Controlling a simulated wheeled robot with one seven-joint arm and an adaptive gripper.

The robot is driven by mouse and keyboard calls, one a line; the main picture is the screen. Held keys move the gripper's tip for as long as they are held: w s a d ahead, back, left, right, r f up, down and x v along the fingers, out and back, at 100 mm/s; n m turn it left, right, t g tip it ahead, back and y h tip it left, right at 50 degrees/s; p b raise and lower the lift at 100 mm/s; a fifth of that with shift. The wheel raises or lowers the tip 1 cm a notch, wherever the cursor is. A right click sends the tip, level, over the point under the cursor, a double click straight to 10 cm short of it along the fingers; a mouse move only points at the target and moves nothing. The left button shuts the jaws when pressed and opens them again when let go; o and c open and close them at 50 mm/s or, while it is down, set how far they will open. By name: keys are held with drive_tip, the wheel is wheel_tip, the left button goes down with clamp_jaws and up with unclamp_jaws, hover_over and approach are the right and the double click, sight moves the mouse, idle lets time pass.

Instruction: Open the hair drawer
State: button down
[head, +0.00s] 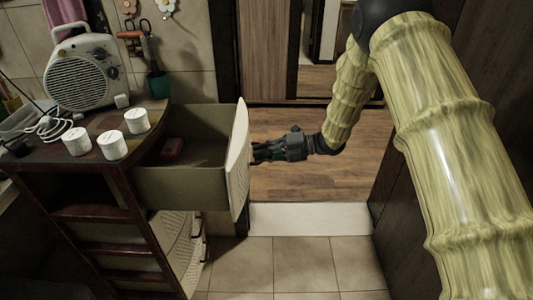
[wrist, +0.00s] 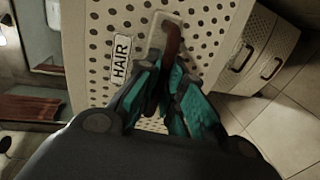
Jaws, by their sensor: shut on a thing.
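The hair drawer (head: 185,186) is the top drawer of the unit at the left, and it stands pulled well out in the head view. Its perforated white front (wrist: 110,30) fills much of the wrist view, with a label reading HAIR (wrist: 120,58). My gripper (head: 258,154) is at the outer face of that front. In the wrist view, my gripper (wrist: 166,82) is shut on the brown drawer handle (wrist: 173,40); the fingers hide its lower part. A small red thing (head: 172,149) lies inside the drawer.
White round containers (head: 112,144) and a heater (head: 85,72) stand on the unit's top. Lower drawers (head: 180,240) sit beneath the open one. A dark wall or panel (head: 425,220) is close on the right. The tiled floor (head: 300,265) in front is clear.

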drive_tip(key=shift+w, duration=0.2)
drive_tip(key=c, duration=1.5)
unclamp_jaws()
drive_tip(key=shift+w+d, duration=0.1)
drive_tip(key=v, duration=1.2)
drive_tip(key=shift+f, duration=0.15)
